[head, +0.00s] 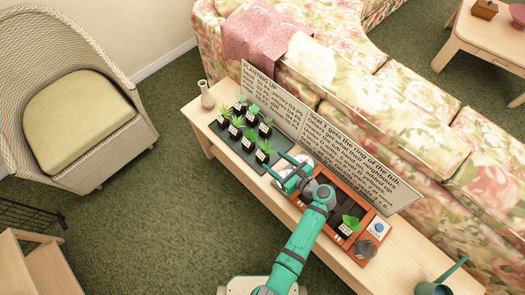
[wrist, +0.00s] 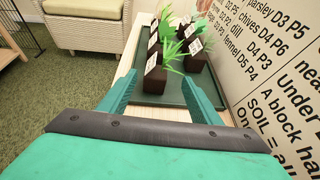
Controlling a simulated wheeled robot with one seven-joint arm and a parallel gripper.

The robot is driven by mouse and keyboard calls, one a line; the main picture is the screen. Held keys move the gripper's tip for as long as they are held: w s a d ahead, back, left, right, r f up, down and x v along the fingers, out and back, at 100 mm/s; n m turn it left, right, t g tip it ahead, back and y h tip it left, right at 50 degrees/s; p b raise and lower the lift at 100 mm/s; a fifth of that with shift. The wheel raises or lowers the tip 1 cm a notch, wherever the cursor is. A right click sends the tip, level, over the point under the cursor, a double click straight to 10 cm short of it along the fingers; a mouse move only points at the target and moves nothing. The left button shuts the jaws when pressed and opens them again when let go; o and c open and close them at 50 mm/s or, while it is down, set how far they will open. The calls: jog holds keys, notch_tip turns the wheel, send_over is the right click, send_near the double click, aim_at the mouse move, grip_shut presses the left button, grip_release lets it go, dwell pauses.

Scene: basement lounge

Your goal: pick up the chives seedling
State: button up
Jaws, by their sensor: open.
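Several seedlings in dark pots with white labels stand on a dark green tray (head: 229,141), at the left part of the long wooden table. The labels on the pots are too small to read, so I cannot tell which one is the chives seedling. In the wrist view, a near pot (wrist: 155,78) stands at the left and another pot (wrist: 195,62) with spiky green leaves stands to its right. My gripper (head: 277,163) is open and empty beside the tray's right end. In the wrist view its fingers (wrist: 158,82) point at the seedlings, apart from them.
A planter box (head: 322,222) with a leafy seedling (head: 350,223) lies to the right under my arm. A tall sign board (head: 310,135) stands along the back edge. A vase (head: 206,95) stands at the left end.

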aim_at(264, 157)
jog(key=shift+x, duration=1.15)
jog(key=shift+a+f, duration=0.3)
jog(key=shift+f, duration=0.2)
jog(key=x, duration=0.5)
jog(key=shift+s+a+f, duration=0.1)
jog(key=shift+a+f, duration=0.05)
jog(key=shift+c, duration=0.4)
jog(key=c, duration=1.1)
